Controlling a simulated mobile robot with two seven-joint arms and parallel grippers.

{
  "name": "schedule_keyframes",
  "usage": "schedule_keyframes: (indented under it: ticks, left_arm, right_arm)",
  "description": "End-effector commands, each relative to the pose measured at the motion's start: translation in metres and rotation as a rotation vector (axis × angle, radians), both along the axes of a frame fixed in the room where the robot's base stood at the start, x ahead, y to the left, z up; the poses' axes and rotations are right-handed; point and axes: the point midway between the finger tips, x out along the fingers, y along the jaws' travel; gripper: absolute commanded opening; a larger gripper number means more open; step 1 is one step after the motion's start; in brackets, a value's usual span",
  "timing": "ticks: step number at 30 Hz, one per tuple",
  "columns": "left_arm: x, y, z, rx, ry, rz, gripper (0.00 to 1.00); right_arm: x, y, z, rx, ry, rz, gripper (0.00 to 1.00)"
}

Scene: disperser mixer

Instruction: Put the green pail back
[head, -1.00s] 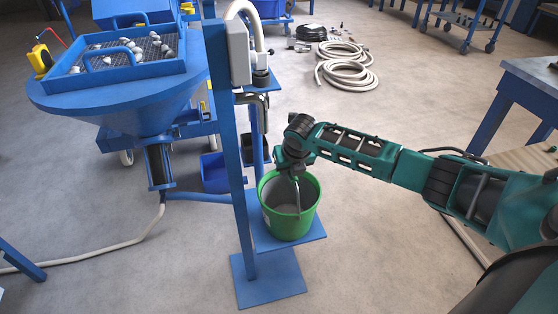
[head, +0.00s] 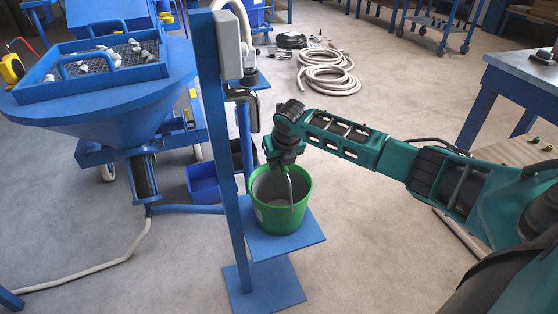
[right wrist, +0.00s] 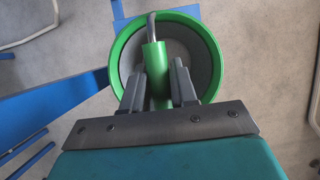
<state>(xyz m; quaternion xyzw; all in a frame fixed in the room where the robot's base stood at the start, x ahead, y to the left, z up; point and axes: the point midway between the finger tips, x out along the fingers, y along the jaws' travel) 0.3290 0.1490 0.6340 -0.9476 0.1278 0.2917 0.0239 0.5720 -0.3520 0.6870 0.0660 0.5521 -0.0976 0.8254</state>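The green pail (head: 278,206) is upright at the small blue platform (head: 292,242) of the blue post stand. Its inside is grey and looks empty. I cannot tell whether its bottom touches the platform or hangs just above it. My right gripper (head: 288,166) is over the pail's rim at its raised handle. In the right wrist view, the fingers of my right gripper (right wrist: 158,84) stand on both sides of the handle's green grip (right wrist: 155,72), closed on it. The pail (right wrist: 206,92) shows below them. My left gripper is out of view.
The blue post (head: 226,150) rises left of the pail, with a hose and outlet above. A blue hopper (head: 110,110) with a grate of stones stands at left. A blue bin (head: 203,181) is behind. Coiled hoses (head: 328,78) lie on the floor; a table (head: 525,85) is at right.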

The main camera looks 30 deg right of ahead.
Motion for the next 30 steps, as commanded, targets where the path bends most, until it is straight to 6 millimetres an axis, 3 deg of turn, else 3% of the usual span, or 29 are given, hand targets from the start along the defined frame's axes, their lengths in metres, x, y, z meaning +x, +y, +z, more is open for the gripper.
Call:
schedule_keyframes:
  ticks: [7, 16, 20, 30]
  left_arm:
    - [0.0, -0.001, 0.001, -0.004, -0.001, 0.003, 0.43]
    - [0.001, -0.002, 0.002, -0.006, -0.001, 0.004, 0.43]
    - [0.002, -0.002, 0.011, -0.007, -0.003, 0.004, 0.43]
    - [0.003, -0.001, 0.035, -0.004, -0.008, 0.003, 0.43]
  right_arm:
    - [0.0, 0.0, 0.0, 0.0, 0.0, 0.0, 0.51]
    - [0.0, 0.0, 0.004, 0.0, -0.001, 0.0, 0.51]
    - [-0.006, 0.001, 0.021, -0.001, -0.003, 0.002, 0.51]
    - [-0.033, 0.008, 0.088, -0.001, -0.002, 0.002, 0.51]
